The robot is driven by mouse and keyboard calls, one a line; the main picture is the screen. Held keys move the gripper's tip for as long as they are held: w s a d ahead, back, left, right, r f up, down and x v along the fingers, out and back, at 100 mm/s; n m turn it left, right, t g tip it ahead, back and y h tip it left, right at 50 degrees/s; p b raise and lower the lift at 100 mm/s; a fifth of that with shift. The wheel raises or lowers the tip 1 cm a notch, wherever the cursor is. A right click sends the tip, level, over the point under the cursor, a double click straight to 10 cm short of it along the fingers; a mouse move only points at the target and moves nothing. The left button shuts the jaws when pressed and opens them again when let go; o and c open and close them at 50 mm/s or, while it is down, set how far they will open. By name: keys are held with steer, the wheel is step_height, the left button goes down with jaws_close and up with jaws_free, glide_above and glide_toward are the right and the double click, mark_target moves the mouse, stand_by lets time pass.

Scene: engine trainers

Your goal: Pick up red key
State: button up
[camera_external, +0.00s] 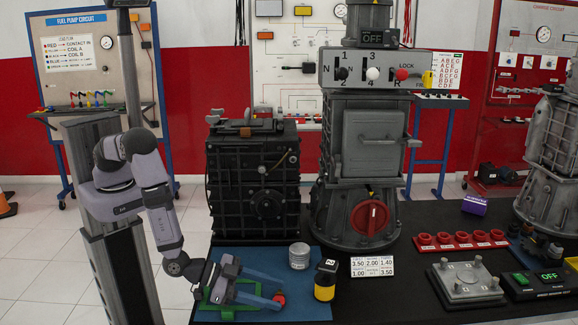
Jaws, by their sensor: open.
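A small red piece (279,298), which looks like the red key, lies on the blue mat (300,256) at the front of the black table. My gripper (279,292) is low over the mat with its two blue-grey fingers pointing right. The fingers are apart, and the red piece shows near their tips. I cannot tell whether either finger touches it. The key's full shape is too small to make out and may be partly hidden by the near finger.
A green frame (214,310) sits beneath my gripper. A grey tin (299,256) and a yellow-and-black bottle (325,281) stand right of the gripper. A black engine block (232,180) and a grey machine with a red knob (372,216) stand behind. A price card (372,266) is farther right.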

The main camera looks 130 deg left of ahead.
steer(key=shift+w+a+f, duration=0.1)
steer(key=shift+w+a, duration=0.05)
steer(key=shift+a, duration=0.05)
steer(key=shift+c, duration=0.4)
steer(key=c, duration=0.6)
step_height(320, 180, up, 10)
steer(key=b, duration=0.1)
